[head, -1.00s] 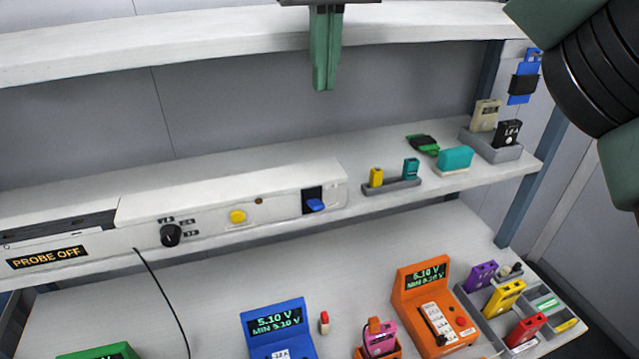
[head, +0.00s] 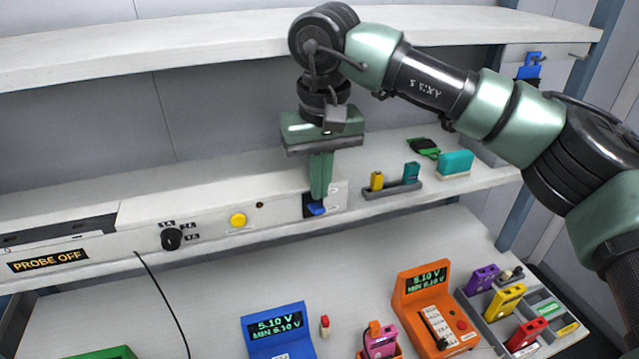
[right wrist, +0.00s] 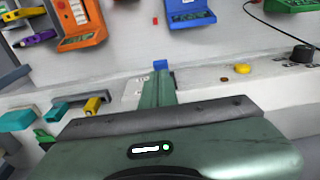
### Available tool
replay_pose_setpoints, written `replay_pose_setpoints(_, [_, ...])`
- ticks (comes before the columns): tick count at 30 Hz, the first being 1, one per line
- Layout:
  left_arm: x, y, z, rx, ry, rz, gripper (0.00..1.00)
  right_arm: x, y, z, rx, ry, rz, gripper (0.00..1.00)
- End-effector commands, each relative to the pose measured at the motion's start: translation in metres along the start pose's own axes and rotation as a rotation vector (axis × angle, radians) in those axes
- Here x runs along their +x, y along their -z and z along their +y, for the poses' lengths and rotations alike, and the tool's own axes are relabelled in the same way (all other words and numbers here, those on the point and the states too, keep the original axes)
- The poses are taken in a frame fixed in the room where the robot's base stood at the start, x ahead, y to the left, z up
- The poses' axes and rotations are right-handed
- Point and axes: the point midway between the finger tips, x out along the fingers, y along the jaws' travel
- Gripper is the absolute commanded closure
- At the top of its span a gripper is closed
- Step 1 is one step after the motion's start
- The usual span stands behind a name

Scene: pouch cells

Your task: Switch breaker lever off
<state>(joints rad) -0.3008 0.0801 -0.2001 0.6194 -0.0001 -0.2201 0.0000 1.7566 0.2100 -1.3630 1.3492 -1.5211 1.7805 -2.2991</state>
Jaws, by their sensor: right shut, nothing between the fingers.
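The breaker's blue lever (head: 315,209) sticks out of a dark recess on the front of the white panel, at the panel's right end. My right gripper (head: 320,196) points down in front of the breaker, shut and empty. Its fingertips are at or just above the blue lever and hide part of the dark recess; I cannot tell whether they touch it. In the right wrist view the blue lever (right wrist: 160,65) shows just beyond the shut fingertips (right wrist: 160,76). My left gripper is not in view.
A yellow button (head: 238,220) and a black rotary knob (head: 171,239) sit left on the panel. A small holder (head: 393,189) with yellow and teal pieces stands on the shelf to the right. The upper shelf (head: 200,45) runs behind my arm. Orange (head: 424,290) and blue meters (head: 277,328) stand below.

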Motion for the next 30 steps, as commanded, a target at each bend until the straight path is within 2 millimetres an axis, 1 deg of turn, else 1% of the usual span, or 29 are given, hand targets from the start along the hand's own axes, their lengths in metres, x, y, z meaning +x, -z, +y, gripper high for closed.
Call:
replay_pose_setpoints(3, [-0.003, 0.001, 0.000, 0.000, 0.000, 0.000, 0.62, 0.009, 0.000, 0.001, 0.001, -0.001, -0.001, 1.00])
replay_pose_setpoints(6, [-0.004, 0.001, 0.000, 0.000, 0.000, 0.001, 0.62, 0.013, 0.000, 0.000, 0.001, -0.001, 0.001, 1.00])
replay_pose_setpoints(17, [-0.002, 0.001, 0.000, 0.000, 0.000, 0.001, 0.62, 0.015, 0.000, 0.000, 0.000, -0.001, 0.002, 1.00])
replay_pose_setpoints(24, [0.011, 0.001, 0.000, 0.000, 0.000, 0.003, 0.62, 0.019, 0.000, 0.000, -0.001, -0.001, 0.043, 1.00])
replay_pose_setpoints(30, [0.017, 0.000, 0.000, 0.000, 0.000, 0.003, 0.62, 0.018, 0.002, 0.000, 0.000, -0.001, 0.070, 1.00])
